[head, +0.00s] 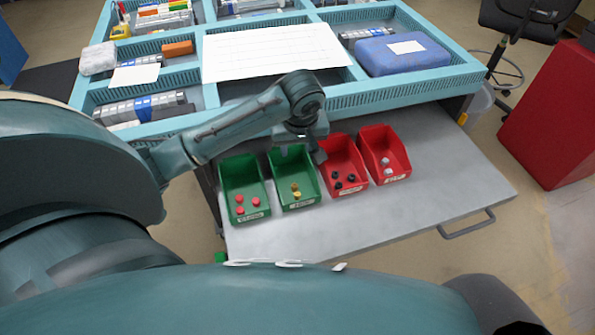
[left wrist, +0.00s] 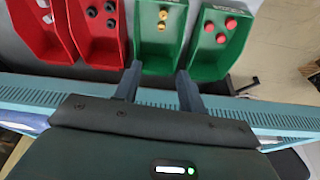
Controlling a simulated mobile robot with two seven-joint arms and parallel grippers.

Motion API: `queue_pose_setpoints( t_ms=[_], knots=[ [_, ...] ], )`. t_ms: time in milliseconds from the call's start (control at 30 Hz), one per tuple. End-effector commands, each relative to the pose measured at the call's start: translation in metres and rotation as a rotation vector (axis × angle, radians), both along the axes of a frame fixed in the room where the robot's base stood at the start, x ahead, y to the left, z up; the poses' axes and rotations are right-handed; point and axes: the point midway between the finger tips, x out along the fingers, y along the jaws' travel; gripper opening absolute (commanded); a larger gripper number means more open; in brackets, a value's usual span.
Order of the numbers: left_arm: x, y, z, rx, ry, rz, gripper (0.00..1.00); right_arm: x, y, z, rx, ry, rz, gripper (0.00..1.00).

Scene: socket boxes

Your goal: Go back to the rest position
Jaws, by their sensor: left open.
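My left gripper (head: 303,146) hangs over the back ends of the middle bins, pointing down. In the left wrist view its two fingers (left wrist: 158,84) are spread apart with nothing between them, near the edge of the green bin with yellow pieces (left wrist: 160,40). In the head view this green bin (head: 288,160) stands beside another green bin (head: 232,175) with red pieces. To their right are a red bin (head: 338,155) with black pieces and a red bin (head: 382,142) with light grey pieces. My right gripper is not in view.
The bins stand on a grey tray surface (head: 440,170) with a handle at the right. Behind it is a blue divided organizer (head: 400,93) with a paper sheet (head: 270,50) and a blue case (head: 400,55). A red cabinet (head: 560,115) and a chair (head: 525,20) are right.

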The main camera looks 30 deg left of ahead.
Motion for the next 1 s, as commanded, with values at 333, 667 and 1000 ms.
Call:
queue_pose_setpoints(
  t_ms=[333,667,1000],
  knots=[
    [-0.004,-0.011,-0.013,-0.024,-0.008,-0.051,0.41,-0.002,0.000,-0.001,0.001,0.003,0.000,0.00],
    [-0.059,-0.110,-0.105,-0.197,-0.277,-0.565,0.41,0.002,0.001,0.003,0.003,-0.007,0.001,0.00],
    [-0.144,-0.136,-0.121,0.010,-0.634,-0.888,0.41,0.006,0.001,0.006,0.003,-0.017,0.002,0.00]
  ],
)
